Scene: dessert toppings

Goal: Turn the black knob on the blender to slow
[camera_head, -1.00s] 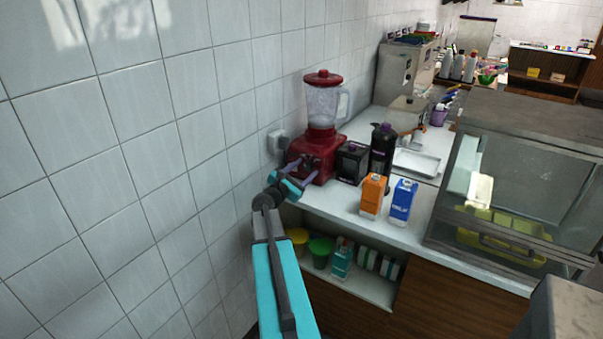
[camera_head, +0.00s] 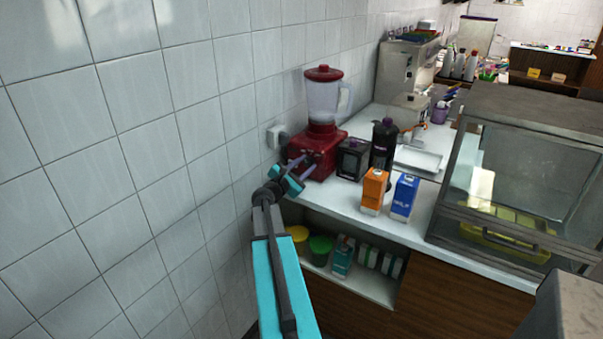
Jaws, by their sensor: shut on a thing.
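The red blender (camera_head: 325,140) stands on the white counter against the tiled wall, with a clear jar and a red lid. My gripper (camera_head: 303,168) is at the front of its red base, with its fingertips against the front face. The black knob is too small and too covered by the fingers to make out clearly. My gripper appears closed on the knob there. I cannot tell which setting the knob points to.
A black box (camera_head: 352,159), a dark bottle (camera_head: 383,146), an orange carton (camera_head: 374,191) and a blue carton (camera_head: 404,197) stand right of the blender. A glass display case (camera_head: 510,200) is further right. The tiled wall (camera_head: 120,170) is close on the left.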

